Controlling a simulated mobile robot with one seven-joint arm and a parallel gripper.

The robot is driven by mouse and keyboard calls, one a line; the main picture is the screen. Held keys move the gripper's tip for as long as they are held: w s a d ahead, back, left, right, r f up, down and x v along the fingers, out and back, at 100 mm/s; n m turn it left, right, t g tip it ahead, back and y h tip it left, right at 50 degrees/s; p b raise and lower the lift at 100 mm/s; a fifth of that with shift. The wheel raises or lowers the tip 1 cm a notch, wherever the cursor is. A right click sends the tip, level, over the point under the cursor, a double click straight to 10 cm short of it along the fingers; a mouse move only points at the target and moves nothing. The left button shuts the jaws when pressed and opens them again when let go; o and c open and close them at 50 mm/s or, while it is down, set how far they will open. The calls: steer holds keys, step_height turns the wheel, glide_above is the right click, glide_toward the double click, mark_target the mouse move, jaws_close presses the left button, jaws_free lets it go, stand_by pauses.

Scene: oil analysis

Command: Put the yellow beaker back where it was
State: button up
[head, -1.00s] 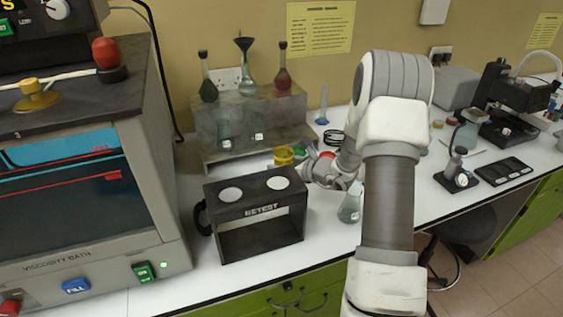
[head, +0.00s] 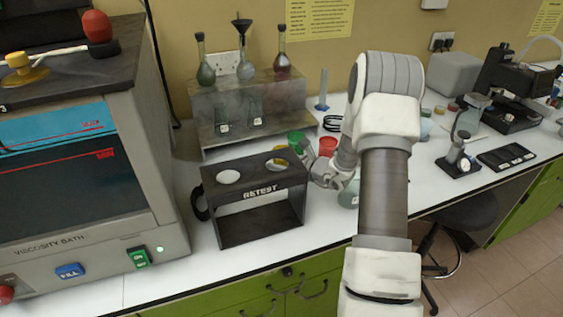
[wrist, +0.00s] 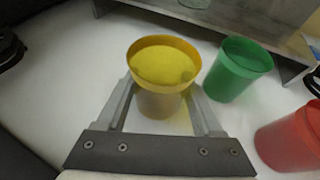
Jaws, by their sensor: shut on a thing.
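The yellow beaker (wrist: 163,62) is upright between the two fingers of my gripper (wrist: 162,92) in the wrist view, with yellow contents showing at its top. My gripper is shut on it. Whether its base touches the white bench is hard to tell. In the head view the yellow beaker (head: 281,150) is mostly hidden behind the black RETEST stand, and my gripper (head: 322,172) is right of that stand, its fingertips hidden. A green beaker (wrist: 238,70) stands just right of the yellow one, apart from it. A red beaker (wrist: 290,135) is farther right and nearer.
The black RETEST stand (head: 256,208) with two round openings is in front of the beakers. A grey metal shelf (head: 206,118) with flasks is behind them. The viscosity bath (head: 80,200) fills the left.

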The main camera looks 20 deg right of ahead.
steer(key=shift+f+b, duration=0.6)
steer(key=o, duration=1.6)
steer(key=shift+s, duration=0.1)
